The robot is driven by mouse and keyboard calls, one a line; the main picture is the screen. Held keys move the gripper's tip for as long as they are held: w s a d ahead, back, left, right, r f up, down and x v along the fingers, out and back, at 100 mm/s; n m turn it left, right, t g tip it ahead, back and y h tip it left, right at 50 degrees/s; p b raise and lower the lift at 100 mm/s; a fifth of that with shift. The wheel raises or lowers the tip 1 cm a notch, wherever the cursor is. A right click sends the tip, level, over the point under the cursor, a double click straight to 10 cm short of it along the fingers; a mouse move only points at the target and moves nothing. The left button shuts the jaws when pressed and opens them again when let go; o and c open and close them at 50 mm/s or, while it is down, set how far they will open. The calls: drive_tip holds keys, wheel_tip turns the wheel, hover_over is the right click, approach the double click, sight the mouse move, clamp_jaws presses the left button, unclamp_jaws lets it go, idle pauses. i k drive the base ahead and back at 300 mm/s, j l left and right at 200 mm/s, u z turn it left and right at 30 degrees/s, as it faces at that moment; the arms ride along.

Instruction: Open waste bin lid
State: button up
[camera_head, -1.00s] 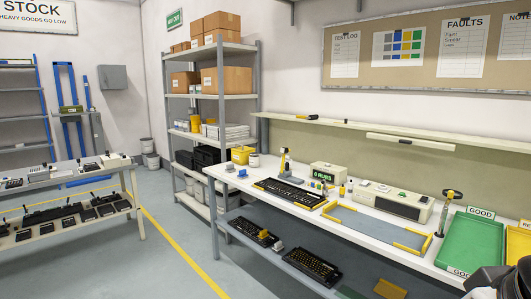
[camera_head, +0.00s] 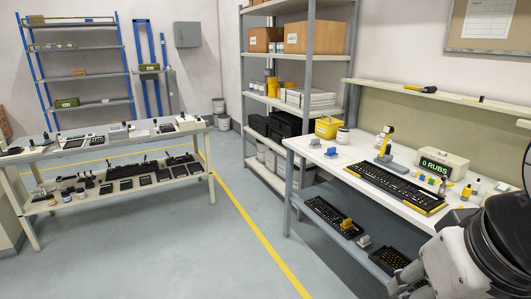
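No waste bin can be made out for certain. A yellow box (camera_head: 327,128) sits at the far left end of the workbench, beside a small white tub (camera_head: 343,135). Links of my arm fill the lower right corner and hide part of the bench. I cannot make out my gripper's fingertips.
The white workbench (camera_head: 407,208) holds a black keyboard, a small display box (camera_head: 443,163) and small bottles. A low table (camera_head: 60,148) with small parts stands at left. A tall grey shelf (camera_head: 310,70) stands behind. The grey floor (camera_head: 170,255) between is clear, with a yellow line.

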sight(330, 117)
drive_tip(key=i+u, duration=0.1)
drive_tip(key=i, duration=1.95)
drive_tip(key=i+z, duration=0.1)
drive_tip(key=i, duration=0.55)
drive_tip(key=i+j+z, duration=0.1)
drive_tip(key=i, duration=0.6)
drive_tip(key=i+j+z, duration=0.15)
drive_tip(key=i, duration=0.5)
drive_tip(key=i+j+z, duration=0.3)
drive_tip(key=i+l, duration=0.1)
drive_tip(key=i, duration=0.05)
